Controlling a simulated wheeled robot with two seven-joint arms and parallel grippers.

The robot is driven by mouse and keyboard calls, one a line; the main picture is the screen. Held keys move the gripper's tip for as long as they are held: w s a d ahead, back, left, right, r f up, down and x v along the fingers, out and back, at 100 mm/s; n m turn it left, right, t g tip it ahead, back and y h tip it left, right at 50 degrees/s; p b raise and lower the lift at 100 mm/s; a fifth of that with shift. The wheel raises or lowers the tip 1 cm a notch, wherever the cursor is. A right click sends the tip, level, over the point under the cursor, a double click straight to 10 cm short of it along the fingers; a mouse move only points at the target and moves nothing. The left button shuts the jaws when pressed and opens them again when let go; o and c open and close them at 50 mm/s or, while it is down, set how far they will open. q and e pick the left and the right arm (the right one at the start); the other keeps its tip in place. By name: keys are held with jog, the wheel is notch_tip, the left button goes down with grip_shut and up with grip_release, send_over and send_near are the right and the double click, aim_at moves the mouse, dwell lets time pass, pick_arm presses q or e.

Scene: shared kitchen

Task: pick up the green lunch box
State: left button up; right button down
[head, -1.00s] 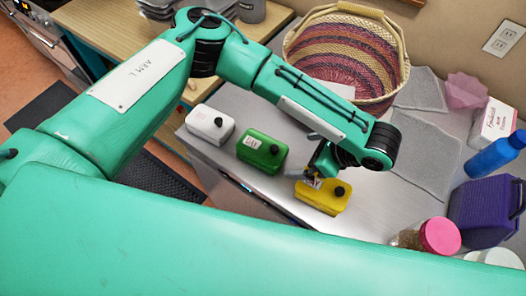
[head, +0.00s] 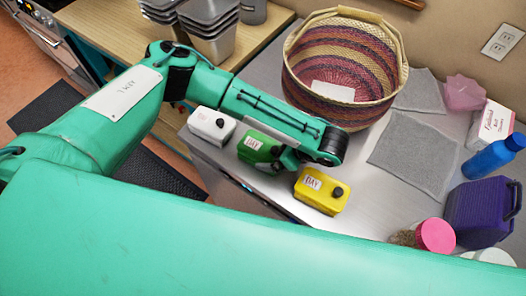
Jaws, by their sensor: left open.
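The green lunch box (head: 246,155) with a white label sits on the metal counter, between a white box (head: 203,130) and a yellow box (head: 315,200). My left gripper (head: 279,166) is open and points down at the right end of the green box, by its dark knob. My left forearm hides part of the green box's far side. I cannot tell whether the fingers touch it or stand around it. My right gripper is not in view.
A large striped basket (head: 345,65) stands behind my left arm. Grey cloths (head: 410,155) lie to the right. A purple box (head: 478,212), a blue bottle (head: 490,158) and a pink-lidded jar (head: 436,236) stand at the right. The counter right of the yellow box is clear.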

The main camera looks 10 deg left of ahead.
aim_at(266, 150)
pick_arm(q)
jog(key=p+x, duration=0.1)
jog(key=x, duration=0.2)
jog(key=shift+a, duration=0.25)
jog(key=shift+f, duration=0.15)
jog(key=c, duration=0.9)
jog(key=shift+w, duration=0.1)
jog(key=shift+c, duration=0.3)
